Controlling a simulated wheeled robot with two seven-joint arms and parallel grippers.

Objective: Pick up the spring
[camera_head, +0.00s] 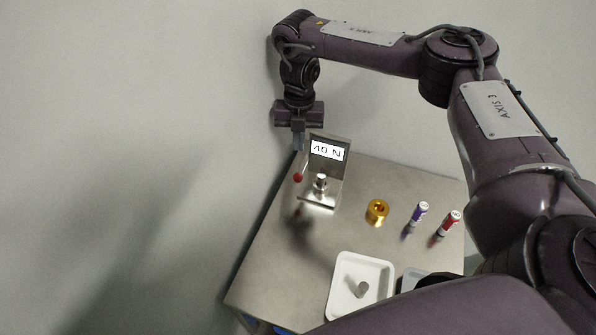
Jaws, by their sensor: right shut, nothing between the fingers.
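I cannot make out a spring for certain. A small grey cylinder (362,289), too small to identify, is in the white tray (337,299) at the front of the table. A metal testing stand (327,160) with a "10 N" display is at the back left of the table, with a short silver cylindrical part (320,183) on its base. My right gripper (298,146) is shut and empty, pointing down near the stand's left upper edge, well away from the tray. My left gripper is not in view.
A red ball knob (298,177) sticks out at the stand's left. A gold ring-shaped part (377,212), a purple-and-white cylinder (419,213) and a red-and-white cylinder (449,223) stand on the metal table (270,265). My right arm covers the table's front right.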

